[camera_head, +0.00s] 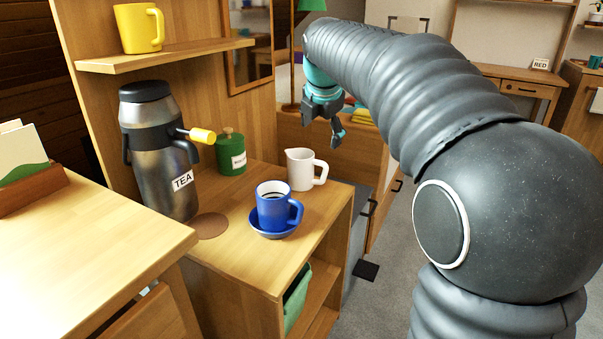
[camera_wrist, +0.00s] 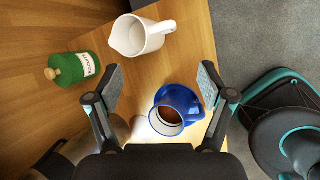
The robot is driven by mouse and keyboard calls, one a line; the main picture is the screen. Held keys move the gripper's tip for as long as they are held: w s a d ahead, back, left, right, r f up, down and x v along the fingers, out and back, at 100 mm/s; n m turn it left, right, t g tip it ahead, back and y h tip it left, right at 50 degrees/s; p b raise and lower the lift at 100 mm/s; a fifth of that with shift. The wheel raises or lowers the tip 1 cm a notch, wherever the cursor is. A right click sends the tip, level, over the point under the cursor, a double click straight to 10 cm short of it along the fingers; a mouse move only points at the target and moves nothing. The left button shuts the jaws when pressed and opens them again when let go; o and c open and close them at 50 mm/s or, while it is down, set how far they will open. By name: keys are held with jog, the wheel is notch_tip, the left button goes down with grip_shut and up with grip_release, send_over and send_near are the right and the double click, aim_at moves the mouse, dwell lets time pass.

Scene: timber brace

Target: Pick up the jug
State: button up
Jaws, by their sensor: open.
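The white jug (camera_head: 302,169) stands upright on the wooden counter, its handle to the right and its spout at the upper left. In the wrist view the jug (camera_wrist: 136,37) lies beyond the fingertips, at the top. My gripper (camera_head: 325,122) is open and empty, above and slightly right of the jug in the head view. Both fingers of my gripper (camera_wrist: 160,80) show spread in the wrist view, with nothing between their tips but bare counter and the blue mug's edge. Nothing touches the jug.
A blue mug (camera_head: 273,206) with dark liquid stands on a blue saucer (camera_head: 272,234) in front of the jug. A green canister (camera_head: 231,155) stands left of it, and a tea dispenser (camera_head: 155,160) further left. The counter's (camera_head: 318,222) right edge is close.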

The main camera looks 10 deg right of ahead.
send_near(319, 163)
jog(key=b+x, duration=0.1)
jog(key=x, duration=0.3)
jog(key=shift+w+f, duration=0.3)
jog(key=shift+b+x, duration=0.3)
jog(key=shift+x, duration=2.4)
jog(key=shift+s+d, duration=0.1)
jog(key=shift+s, duration=0.05)
jog(key=shift+c, duration=0.3)
grip_shut()
jog(key=shift+r, duration=0.1)
jog(key=shift+r, duration=0.4)
jog(key=r, duration=0.2)
jog(key=r+p, duration=0.1)
jog(key=r, duration=0.1)
jog(key=shift+s+d, duration=0.1)
jog(key=shift+d, duration=0.3)
jog(key=s+d+r, duration=0.4)
jog(key=d+r, duration=0.2)
jog(key=d, duration=0.4)
jog(key=shift+p, duration=0.35)
